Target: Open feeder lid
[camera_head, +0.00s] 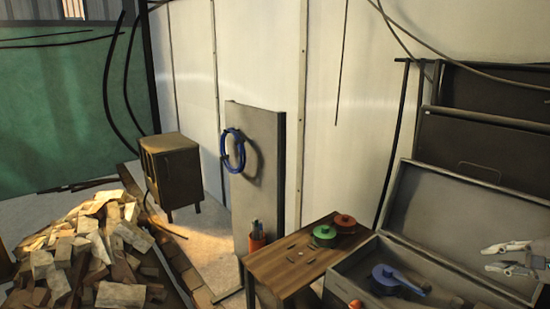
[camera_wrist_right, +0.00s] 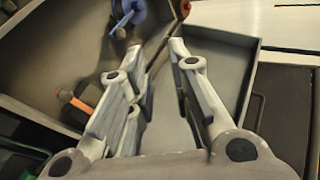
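The feeder appears to be the long grey box (camera_head: 345,268) at the lower right. Its grey lid (camera_head: 425,205) stands raised along the back edge, and the inside of the box shows. My right gripper (camera_head: 487,258) is at the right edge of the head view, in front of the lid's inner face; contact cannot be told. In the right wrist view its fingers (camera_wrist_right: 163,75) are apart with nothing between them. The box interior (camera_wrist_right: 60,50) lies to their left, and a grey panel, probably the lid (camera_wrist_right: 225,50), lies behind and to their right. My left gripper is not in view.
A blue tool (camera_head: 385,275) lies in the box; an orange-headed tool (camera_wrist_right: 72,98) shows in the wrist view. A wooden table (camera_head: 285,262) with green (camera_head: 324,232) and red (camera_head: 345,219) reels adjoins the box. A dark cabinet (camera_head: 480,150) stands behind. Bricks (camera_head: 90,250) lie left.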

